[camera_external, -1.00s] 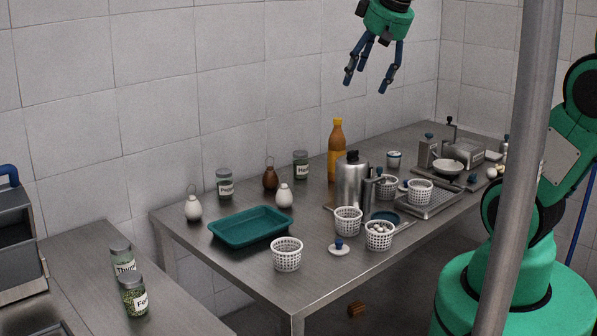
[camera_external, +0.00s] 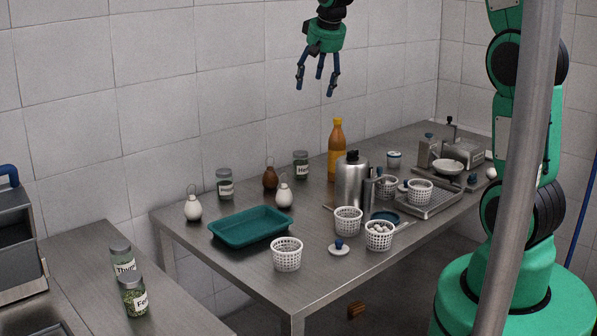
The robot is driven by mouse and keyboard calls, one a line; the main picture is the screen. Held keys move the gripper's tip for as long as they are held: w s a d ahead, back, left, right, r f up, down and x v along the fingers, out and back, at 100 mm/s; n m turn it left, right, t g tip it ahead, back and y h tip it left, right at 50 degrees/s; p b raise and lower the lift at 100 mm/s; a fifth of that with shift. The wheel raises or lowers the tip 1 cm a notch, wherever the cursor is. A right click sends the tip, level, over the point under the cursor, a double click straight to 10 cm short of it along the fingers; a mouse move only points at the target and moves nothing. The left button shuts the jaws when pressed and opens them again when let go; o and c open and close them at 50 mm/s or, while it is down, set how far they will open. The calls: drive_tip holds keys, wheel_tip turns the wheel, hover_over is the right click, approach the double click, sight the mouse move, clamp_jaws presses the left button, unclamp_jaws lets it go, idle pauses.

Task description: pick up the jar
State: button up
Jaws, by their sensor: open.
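Several labelled glass jars with grey lids are in view, and I cannot tell which one the task means. One jar (camera_external: 225,184) stands near the wall at the back left of the steel table, and another jar (camera_external: 301,166) stands further right, near the orange bottle. Two more stand on the left counter: a jar marked "Thy" (camera_external: 122,259) and a green-filled jar marked "Fe" (camera_external: 133,296) in front of it. My gripper (camera_external: 318,84) is open and empty, its blue fingers pointing down, high above the back of the table and clear of everything.
A teal tray (camera_external: 250,228), white perforated baskets (camera_external: 287,256), a steel flask (camera_external: 352,184) and an orange bottle (camera_external: 337,150) crowd the table (camera_external: 200,252). White and brown shakers (camera_external: 270,178) stand near the back jars. A grey pole (camera_external: 515,180) crosses the right side.

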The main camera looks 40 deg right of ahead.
drive_tip(key=w+d+f+m, duration=0.1)
drive_tip(key=w+d+f, duration=0.5)
drive_tip(key=w+f, duration=0.35)
drive_tip(key=m, duration=0.1)
approach(301, 151)
wheel_tip(301, 151, up, 3)
drive_tip(key=a, duration=0.1)
drive_tip(key=shift+s+a+h, duration=0.15)
drive_tip(key=shift+s+h, duration=0.15)
drive_tip(key=shift+s, duration=0.05)
drive_tip(key=shift+b+x, duration=0.8)
drive_tip(key=shift+x, duration=3.45)
drive_tip(key=shift+s+f, duration=0.1)
drive_tip(key=shift+s, duration=0.05)
drive_tip(key=shift+g, duration=0.4)
drive_tip(key=shift+b+x, duration=0.55)
drive_tip(key=shift+x, duration=2)
